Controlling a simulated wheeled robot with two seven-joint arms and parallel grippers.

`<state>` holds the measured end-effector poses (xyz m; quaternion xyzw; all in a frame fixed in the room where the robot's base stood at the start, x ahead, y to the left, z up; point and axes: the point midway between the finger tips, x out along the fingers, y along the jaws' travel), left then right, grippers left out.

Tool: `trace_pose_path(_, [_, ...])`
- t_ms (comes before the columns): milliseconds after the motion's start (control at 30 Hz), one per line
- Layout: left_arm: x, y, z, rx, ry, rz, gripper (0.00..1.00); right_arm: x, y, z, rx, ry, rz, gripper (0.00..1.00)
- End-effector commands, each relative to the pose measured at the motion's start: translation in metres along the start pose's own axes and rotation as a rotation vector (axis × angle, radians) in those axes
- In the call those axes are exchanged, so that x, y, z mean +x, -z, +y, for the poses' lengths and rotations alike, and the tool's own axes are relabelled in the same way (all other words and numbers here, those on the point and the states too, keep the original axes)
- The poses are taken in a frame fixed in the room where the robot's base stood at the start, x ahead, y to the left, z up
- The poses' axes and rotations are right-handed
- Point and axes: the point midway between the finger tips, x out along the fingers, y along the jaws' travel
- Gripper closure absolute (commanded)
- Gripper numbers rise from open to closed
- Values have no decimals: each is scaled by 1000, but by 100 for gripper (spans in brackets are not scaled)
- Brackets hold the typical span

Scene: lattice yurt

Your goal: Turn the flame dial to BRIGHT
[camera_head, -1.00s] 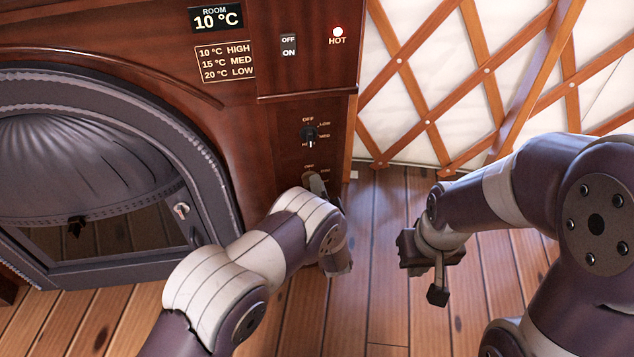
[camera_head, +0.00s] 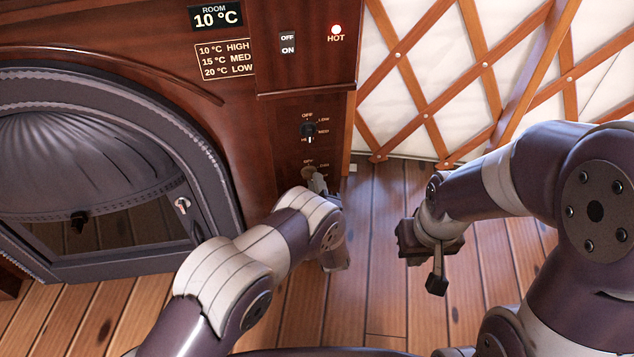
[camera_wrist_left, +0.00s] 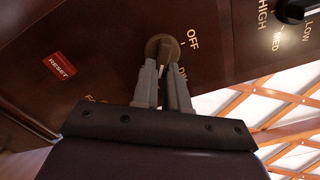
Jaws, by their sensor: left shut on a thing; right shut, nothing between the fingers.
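The lower dial is a small round brass-brown knob (camera_head: 308,173) low on the wooden panel, partly hidden behind my left gripper (camera_head: 318,182). In the left wrist view the knob (camera_wrist_left: 161,45) sits between the fingertips of my left gripper (camera_wrist_left: 162,66), which is shut on it. The word OFF stands beside the knob there; its other labels are partly covered or too small to read. I cannot tell which mark the knob points to. My right gripper (camera_head: 437,286) is shut and empty, hanging over the floor to the right of the panel.
A black dial (camera_head: 308,130) with LOW, MED and HIGH marks sits above the brass knob. Above it are an OFF/ON switch (camera_head: 288,43) and a lit HOT lamp (camera_head: 336,29). A red RESET label (camera_wrist_left: 59,66) is left of the knob. The stove (camera_head: 205,180) stands left; a lattice wall is behind.

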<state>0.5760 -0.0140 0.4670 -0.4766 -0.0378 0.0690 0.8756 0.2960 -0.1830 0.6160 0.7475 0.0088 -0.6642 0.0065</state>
Motion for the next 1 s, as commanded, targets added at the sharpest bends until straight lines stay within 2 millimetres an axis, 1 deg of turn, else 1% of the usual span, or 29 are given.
trace_pose_path(200, [-1, 1, 4, 153, -2, 4, 100, -2, 0, 0, 0, 0, 0, 100])
trace_pose_path(433, [-1, 1, 5, 260, -2, 5, 100, -2, 0, 0, 0, 0, 0, 100])
trace_pose_path(700, [-1, 1, 6, 312, -2, 5, 100, -2, 0, 0, 0, 0, 0, 100])
trace_pose_path(1000, [-1, 1, 7, 318, -2, 6, 100, -2, 0, 0, 0, 0, 0, 100])
